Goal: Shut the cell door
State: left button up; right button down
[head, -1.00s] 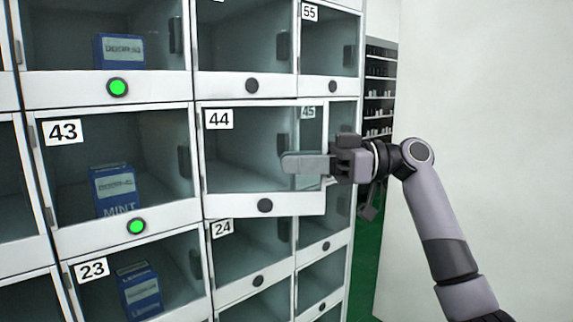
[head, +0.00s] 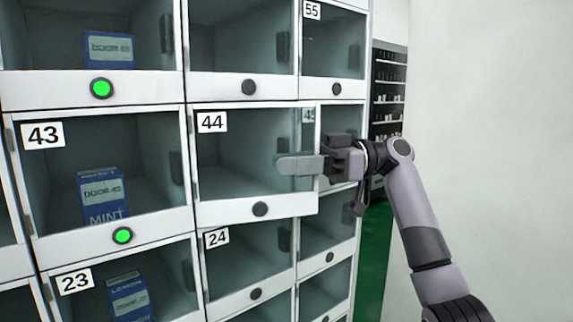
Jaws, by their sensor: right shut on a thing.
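The door of cell 44 (head: 255,208) has a clear pane and a white frame. It stands ajar, hinged on its left, with its right edge swung out over part of cell 45. My right gripper (head: 298,164) is at the right side of this door, shut on it. One grey finger lies across the front of the pane; the other finger and the exact grip point are hidden. Cell 44 looks empty behind the pane. My left gripper is not in view.
Closed cells surround it: cell 43 (head: 108,180) with a blue box, cell 23 (head: 125,285) with a blue box, and empty-looking cell 24 (head: 248,255). A dark shelf rack (head: 388,85) stands behind on the right, beside a bare pale wall (head: 490,120).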

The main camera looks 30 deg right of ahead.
jog(key=shift+f, duration=0.1)
dwell(0.3)
jog(key=c, duration=1.2)
grip_release()
jog(key=v, duration=0.7)
jog(key=shift+d, duration=0.2)
jog(key=p+v, duration=0.1)
jog(key=v, duration=0.7)
jog(key=shift+s, duration=0.15)
